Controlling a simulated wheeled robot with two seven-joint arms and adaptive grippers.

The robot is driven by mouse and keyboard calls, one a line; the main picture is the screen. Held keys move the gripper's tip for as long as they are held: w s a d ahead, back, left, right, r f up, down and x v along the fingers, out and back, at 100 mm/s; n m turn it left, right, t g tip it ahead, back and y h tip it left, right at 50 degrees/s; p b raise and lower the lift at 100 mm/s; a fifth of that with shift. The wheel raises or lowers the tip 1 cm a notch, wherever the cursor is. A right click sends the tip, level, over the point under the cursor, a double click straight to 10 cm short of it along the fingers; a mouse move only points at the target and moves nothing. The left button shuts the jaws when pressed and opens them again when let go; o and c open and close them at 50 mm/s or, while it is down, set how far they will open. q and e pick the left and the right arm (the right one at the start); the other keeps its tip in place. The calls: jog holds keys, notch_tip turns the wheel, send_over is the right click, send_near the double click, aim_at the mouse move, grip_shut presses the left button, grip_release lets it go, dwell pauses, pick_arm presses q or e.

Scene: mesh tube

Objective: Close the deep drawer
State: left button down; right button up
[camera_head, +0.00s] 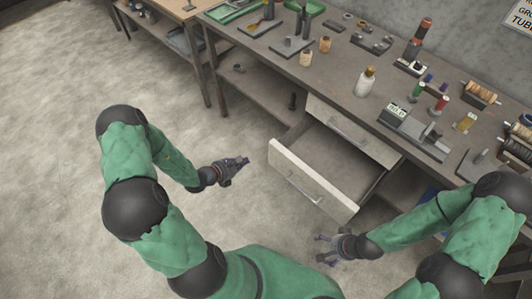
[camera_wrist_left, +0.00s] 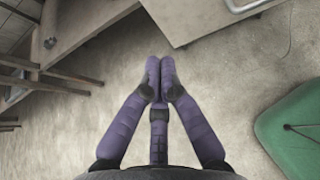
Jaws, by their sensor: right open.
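The deep drawer (camera_head: 309,187) is pulled far out from under the workbench, with a pale front panel and a metal bar handle; the part of its inside that shows looks empty. Its panel edge and handle show at the top of the left wrist view (camera_wrist_left: 200,18). My left gripper (camera_head: 243,161) is left of the drawer front, apart from it; its fingertips meet in the left wrist view (camera_wrist_left: 160,66) with nothing between them. My right gripper (camera_head: 322,246) is open and empty, below the drawer front's right end in the head view, with a gap visible.
A shallower drawer (camera_head: 350,129) above it looks shut. The workbench top (camera_head: 330,75) carries a white bottle (camera_head: 365,82), spools and several tools along the wall. A lower shelf (camera_head: 250,88) lies left of the drawers. The floor (camera_head: 60,150) at left is clear.

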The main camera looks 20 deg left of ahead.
pick_arm(q)
jog(key=b, duration=0.3)
send_near(271, 147)
notch_tip(271, 147, down, 4)
jog(key=w, duration=0.2)
jog(key=d, duration=0.1)
jog(key=w, duration=0.1)
jog(key=shift+w+d+r+b, duration=0.2)
jog(key=shift+w+r+b, duration=0.15)
jog(key=shift+b, duration=0.05)
jog(key=shift+w+d+r, duration=0.1)
jog(key=shift+w+d, duration=0.1)
jog(key=shift+w, duration=0.45)
